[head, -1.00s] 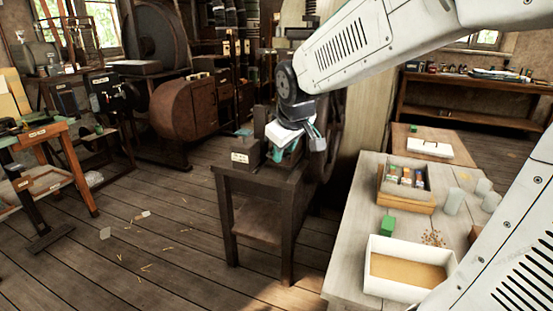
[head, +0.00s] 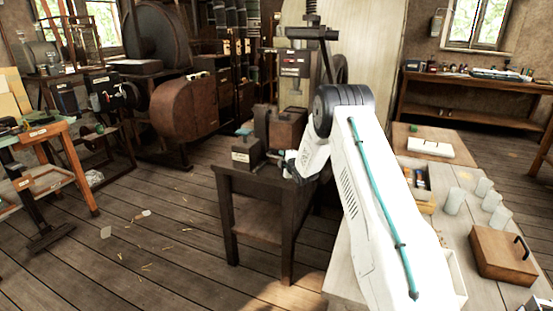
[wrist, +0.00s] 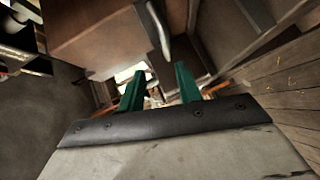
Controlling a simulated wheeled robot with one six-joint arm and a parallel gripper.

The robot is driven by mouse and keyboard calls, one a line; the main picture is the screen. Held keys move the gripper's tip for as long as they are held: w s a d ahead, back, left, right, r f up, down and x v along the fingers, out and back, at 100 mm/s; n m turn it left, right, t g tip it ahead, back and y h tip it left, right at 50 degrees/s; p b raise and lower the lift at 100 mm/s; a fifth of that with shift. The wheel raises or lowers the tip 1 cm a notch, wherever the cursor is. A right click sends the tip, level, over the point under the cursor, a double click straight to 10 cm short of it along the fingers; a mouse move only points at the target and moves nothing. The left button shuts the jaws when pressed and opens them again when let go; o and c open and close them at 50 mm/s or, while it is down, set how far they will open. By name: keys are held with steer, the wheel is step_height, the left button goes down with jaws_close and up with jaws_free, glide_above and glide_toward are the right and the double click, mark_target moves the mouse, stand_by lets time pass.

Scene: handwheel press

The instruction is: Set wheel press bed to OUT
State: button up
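The press (head: 312,35) stands behind a small dark table in the head view, with its vertical screw and crossbar at the top. A reddish-brown block (head: 285,130) sits low in front of it; I cannot tell whether this is the bed. A curved dark rim (head: 341,68), possibly the handwheel, shows partly behind my arm. My gripper (wrist: 160,85) is open in the wrist view, its two green fingers apart with nothing between them. A curved metal handle (wrist: 158,30) on a brown box-like body lies just beyond the fingers. In the head view my wrist hides the fingers.
The dark table (head: 262,182) carries a small labelled box (head: 246,153) on its left. A pale worktable (head: 345,285) with cups (head: 454,200) and a brown lidded box (head: 503,254) is at right, partly behind my arm. The floor at left is mostly clear.

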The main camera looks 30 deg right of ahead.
mark_target(277, 157)
steer(key=shift+w+d+f+t, duration=0.1)
steer(key=shift+d+f+t, duration=0.1)
steer(key=shift+f, duration=0.3)
steer(key=shift+w+d+f+t, duration=0.1)
steer(key=shift+d+f, duration=0.05)
steer(key=shift+f, duration=0.3)
steer(key=w, duration=0.5)
steer(key=w+f, duration=0.1)
steer(key=w, duration=0.1)
steer(key=shift+w+d, duration=0.25)
steer(key=shift+d, duration=0.15)
jaws_close()
